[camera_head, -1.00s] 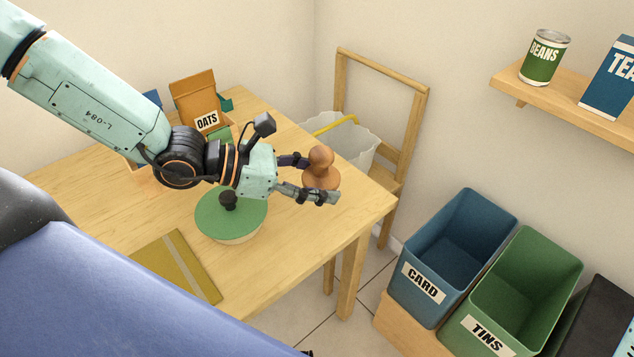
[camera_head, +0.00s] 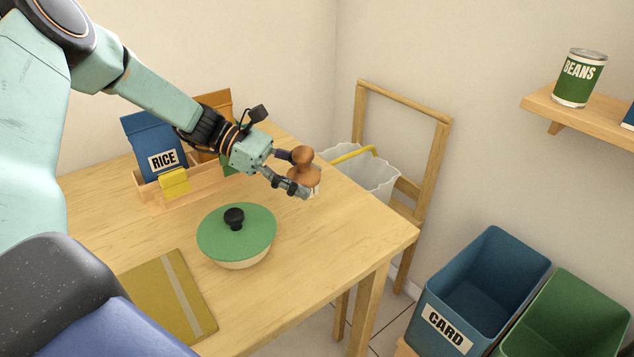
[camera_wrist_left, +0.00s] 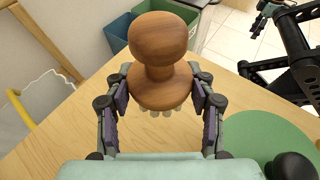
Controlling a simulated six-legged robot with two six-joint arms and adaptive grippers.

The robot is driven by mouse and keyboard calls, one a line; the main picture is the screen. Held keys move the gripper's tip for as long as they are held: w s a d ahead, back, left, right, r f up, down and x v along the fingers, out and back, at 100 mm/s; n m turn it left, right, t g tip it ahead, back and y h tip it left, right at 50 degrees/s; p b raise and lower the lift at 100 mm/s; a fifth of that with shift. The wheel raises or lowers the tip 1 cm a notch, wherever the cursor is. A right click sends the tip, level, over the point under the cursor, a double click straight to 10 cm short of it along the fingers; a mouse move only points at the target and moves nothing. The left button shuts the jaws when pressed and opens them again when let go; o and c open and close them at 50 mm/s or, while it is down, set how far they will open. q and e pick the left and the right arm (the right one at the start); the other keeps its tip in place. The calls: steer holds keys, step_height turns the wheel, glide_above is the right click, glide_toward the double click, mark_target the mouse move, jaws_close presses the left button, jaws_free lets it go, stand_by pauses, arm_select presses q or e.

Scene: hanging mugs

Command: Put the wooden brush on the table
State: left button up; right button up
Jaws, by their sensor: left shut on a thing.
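The wooden brush (camera_head: 304,162) has a brown knob handle and pale bristles below. My left gripper (camera_head: 296,172) is shut on it, near the far right part of the table (camera_head: 340,230). In the left wrist view the brush (camera_wrist_left: 158,60) stands between the two fingers of the left gripper (camera_wrist_left: 160,95), knob up, with bristle tips showing under its base. The wooden tabletop (camera_wrist_left: 165,135) lies below it. I cannot tell whether the bristles touch the table.
A bowl with a green lid (camera_head: 237,230) and a yellow-green book (camera_head: 165,295) are on the table. A wooden holder (camera_head: 195,185) with rice and oats packets stands behind. A chair (camera_head: 430,170) with a whitish bin (camera_head: 365,172) is beyond the table. Clear table lies right of the bowl.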

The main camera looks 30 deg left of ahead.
mark_target(304, 219)
arm_select(q)
steer(key=shift+w+d, duration=0.15)
steer(key=shift+d, duration=0.05)
steer(key=shift+a, duration=0.2)
steer(key=shift+d+f+b, duration=0.1)
steer(key=shift+f+b, duration=0.2)
steer(key=shift+f, duration=0.25)
step_height(304, 219, down, 2)
steer(key=shift+f+b, duration=0.1)
steer(key=shift+b, duration=0.7)
step_height(304, 219, down, 2)
steer(key=shift+b, duration=0.8)
steer(key=shift+f+b, duration=0.95)
steer(key=shift+f, duration=0.45)
steer(key=shift+f, duration=0.25)
steer(key=o, duration=1.3)
steer(key=shift+c, duration=0.2)
